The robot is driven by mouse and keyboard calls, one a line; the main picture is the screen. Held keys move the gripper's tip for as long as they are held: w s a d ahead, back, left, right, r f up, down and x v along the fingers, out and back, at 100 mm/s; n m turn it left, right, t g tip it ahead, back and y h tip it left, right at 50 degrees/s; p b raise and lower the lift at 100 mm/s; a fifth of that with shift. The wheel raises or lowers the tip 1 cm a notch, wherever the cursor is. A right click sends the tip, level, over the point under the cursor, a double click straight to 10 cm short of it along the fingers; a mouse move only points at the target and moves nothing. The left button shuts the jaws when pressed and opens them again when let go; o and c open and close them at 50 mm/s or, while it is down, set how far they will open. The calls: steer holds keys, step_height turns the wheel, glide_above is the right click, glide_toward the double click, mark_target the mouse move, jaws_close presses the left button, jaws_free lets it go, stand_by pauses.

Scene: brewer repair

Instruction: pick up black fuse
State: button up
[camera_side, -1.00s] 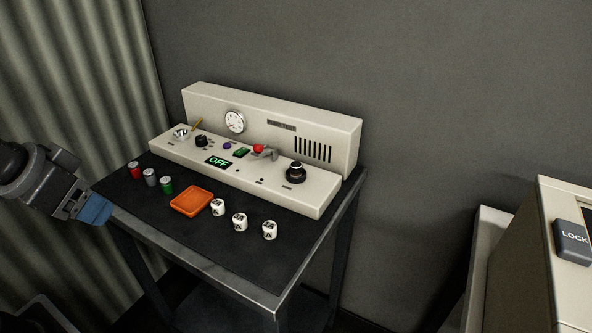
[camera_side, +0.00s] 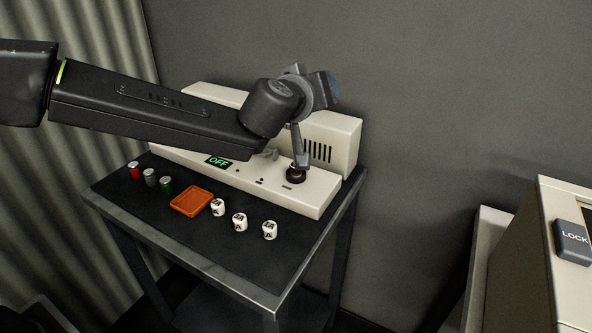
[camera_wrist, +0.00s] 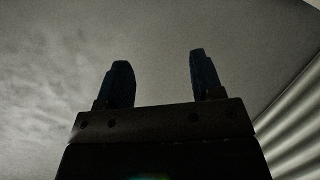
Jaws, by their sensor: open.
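A black round piece (camera_side: 296,175) sits on the right part of the cream panel; I cannot tell whether it is the black fuse or a knob. A grey part, probably of my wrist, hangs in front of it and hides some of it. My gripper (camera_wrist: 160,65) is open and empty in the wrist view, with two dark blue fingers apart. In the side view, a blue finger (camera_side: 333,82) shows above the right end of the machine, up and clear of the black piece. No fuse shows in the wrist view.
Red (camera_side: 134,170), grey (camera_side: 150,177) and green (camera_side: 167,185) cylinders stand left of an orange tray (camera_side: 186,207). Three white marked pieces (camera_side: 239,222) stand right of it. The black table front (camera_side: 215,258) is clear. A LOCK box (camera_side: 573,243) is far right.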

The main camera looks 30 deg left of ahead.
step_height(320, 180, down, 8)
steer(key=d+n+g+y, duration=0.2)
steer(key=d+y, duration=0.1)
steer(key=y, duration=0.1)
steer(key=g+y, duration=0.3)
steer(key=y, duration=0.1)
glide_above(298, 180)
steer(key=s+d, duration=0.2)
steer(key=d, duration=0.1)
steer(key=shift+n, duration=0.4)
steer(key=f, duration=1)
steer(key=shift+s+d+f, duration=0.15)
steer(key=shift+s+f, duration=0.05)
steer(key=shift+f, duration=0.15)
steer(key=shift+x, duration=2.65)
steer(key=shift+s+f, duration=0.15)
steer(key=shift+s, duration=0.05)
steer(key=shift+c, duration=0.4)
steer(key=c, duration=0.9)
